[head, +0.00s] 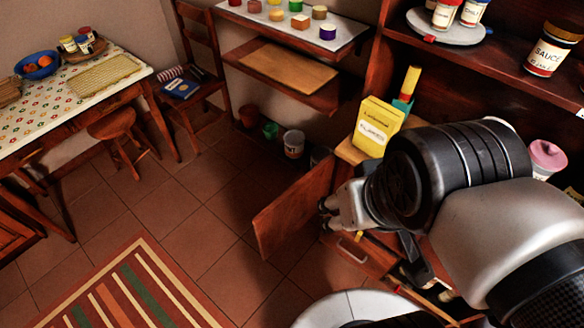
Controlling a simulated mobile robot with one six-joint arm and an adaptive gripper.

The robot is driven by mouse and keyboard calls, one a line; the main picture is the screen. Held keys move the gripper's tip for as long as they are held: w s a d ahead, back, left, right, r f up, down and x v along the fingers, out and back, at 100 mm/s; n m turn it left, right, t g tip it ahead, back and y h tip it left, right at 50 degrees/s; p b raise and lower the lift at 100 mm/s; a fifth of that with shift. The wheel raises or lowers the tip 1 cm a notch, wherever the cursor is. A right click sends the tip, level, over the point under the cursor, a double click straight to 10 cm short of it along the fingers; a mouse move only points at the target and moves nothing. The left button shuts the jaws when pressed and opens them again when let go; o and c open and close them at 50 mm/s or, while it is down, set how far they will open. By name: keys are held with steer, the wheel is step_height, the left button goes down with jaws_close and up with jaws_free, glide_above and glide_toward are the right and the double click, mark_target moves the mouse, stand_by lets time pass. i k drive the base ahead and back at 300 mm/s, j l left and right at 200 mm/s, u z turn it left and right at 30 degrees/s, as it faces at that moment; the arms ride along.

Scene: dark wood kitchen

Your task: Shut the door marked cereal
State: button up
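A wooden cupboard door (292,212) stands swung open into the room below the counter, left of my arm. The face I see is plain reddish wood, and I cannot read a cereal mark on it. My gripper (328,214) is beside the door's right part, with its fingers toward the door. I cannot tell whether it touches the door, or how far the fingers are apart. My arm hides much of the cupboard behind it.
A yellow flakes box (377,127) stands on the counter above the door. An open drawer (362,250) is below my gripper. The tiled floor (190,205) left of the door is clear, up to a striped rug (135,290).

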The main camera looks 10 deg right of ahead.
mark_target(279, 221)
steer(key=j+z, duration=0.1)
steer(key=z, duration=0.3)
steer(key=i+j+z, duration=0.1)
steer(key=z, duration=0.35)
steer(key=j+z, duration=0.2)
steer(key=z, duration=0.2)
steer(key=j+z, duration=0.15)
steer(key=z, duration=0.25)
steer(key=j+z, duration=0.15)
steer(key=j, duration=0.4)
steer(key=k+j+z, duration=0.1)
steer(key=j, duration=0.4)
steer(key=j+z, duration=0.15)
steer(key=j, duration=0.35)
steer(key=k+j+z, duration=0.15)
steer(key=j, duration=0.35)
steer(key=k+l, duration=0.35)
steer(key=k, duration=0.15)
steer(key=k+l, duration=0.35)
steer(key=k, duration=0.15)
